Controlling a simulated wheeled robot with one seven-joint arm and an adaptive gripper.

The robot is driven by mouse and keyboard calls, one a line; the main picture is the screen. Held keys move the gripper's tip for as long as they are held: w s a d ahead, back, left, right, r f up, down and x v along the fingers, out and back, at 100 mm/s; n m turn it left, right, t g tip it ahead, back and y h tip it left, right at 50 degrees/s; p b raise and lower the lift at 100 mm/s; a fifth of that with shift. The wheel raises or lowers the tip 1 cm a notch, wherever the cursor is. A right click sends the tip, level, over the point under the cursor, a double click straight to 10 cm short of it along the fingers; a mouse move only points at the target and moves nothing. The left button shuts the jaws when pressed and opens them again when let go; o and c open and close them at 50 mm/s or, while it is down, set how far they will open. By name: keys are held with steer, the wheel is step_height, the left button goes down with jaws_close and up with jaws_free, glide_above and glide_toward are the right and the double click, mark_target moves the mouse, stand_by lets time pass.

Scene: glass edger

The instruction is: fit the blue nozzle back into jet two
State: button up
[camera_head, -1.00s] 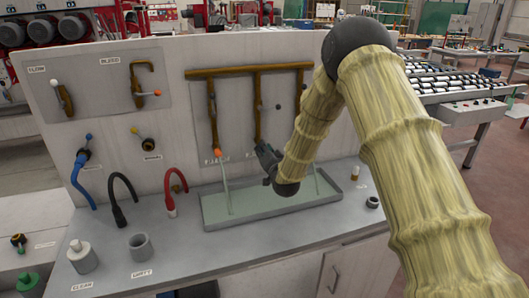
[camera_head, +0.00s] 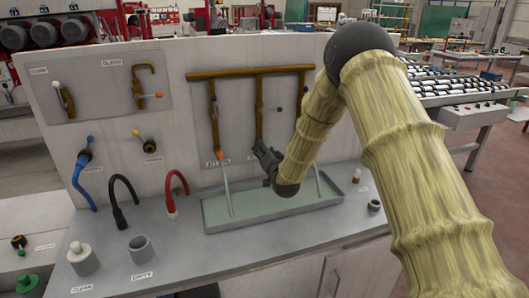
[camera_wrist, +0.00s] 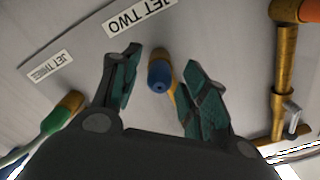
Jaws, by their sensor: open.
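In the wrist view, the blue nozzle (camera_wrist: 159,78) lies between the spread fingers of my gripper (camera_wrist: 163,62), with a gap on each side. Its end faces the camera, and yellow-brown brass of the jet two pipe (camera_wrist: 158,54) shows right behind it. I cannot tell how far the nozzle is seated in the pipe. The JET TWO label (camera_wrist: 132,18) is just above it. In the head view, my gripper (camera_head: 264,158) is at the lower end of the middle brass pipe (camera_head: 259,108); it hides the nozzle there.
Jet one (camera_head: 214,115) has an orange tip and a pale stream into the tray (camera_head: 215,226). A green nozzle (camera_wrist: 58,118) is near the JET THREE label.

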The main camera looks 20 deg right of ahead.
steer(key=s, duration=1.2)
steer(key=shift+d, duration=0.25)
